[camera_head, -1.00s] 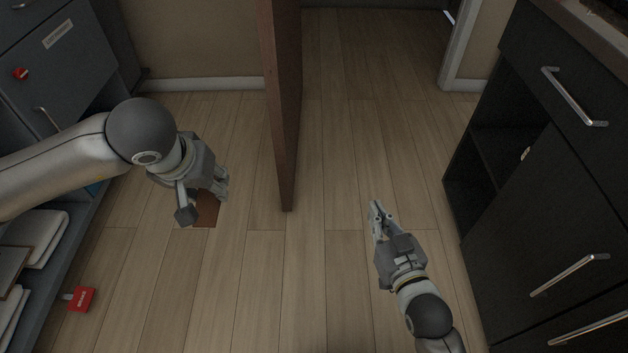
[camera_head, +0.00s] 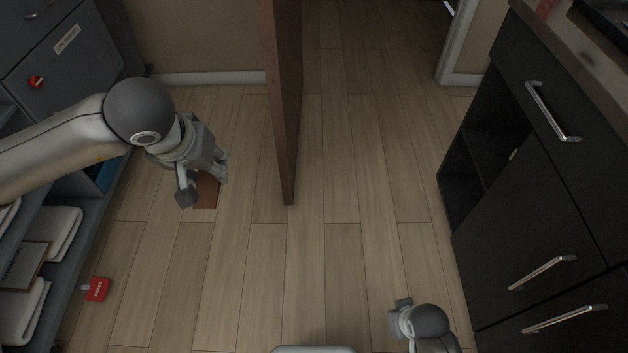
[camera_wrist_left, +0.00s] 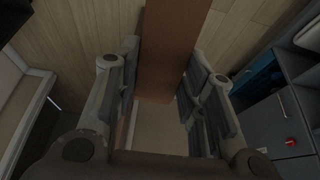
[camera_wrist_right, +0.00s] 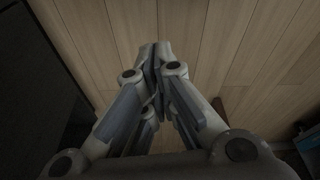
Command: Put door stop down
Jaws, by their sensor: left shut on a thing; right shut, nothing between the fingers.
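The door stop (camera_head: 206,192) is a flat brown piece. It shows beneath my left gripper (camera_head: 203,182) in the head view, to the left of the brown door (camera_head: 285,110). In the left wrist view the door stop (camera_wrist_left: 172,45) runs between the fingers of my left gripper (camera_wrist_left: 163,65), which is shut on it. I cannot tell whether it touches the floor. My right gripper (camera_wrist_right: 157,52) is shut and empty above the floor in the right wrist view.
Wood floor (camera_head: 345,180) lies clear on both sides of the door. A grey shelf unit with folded towels (camera_head: 52,235) stands left, with a red tag (camera_head: 97,289) beside it. A dark cabinet (camera_head: 510,190) with metal handles stands right.

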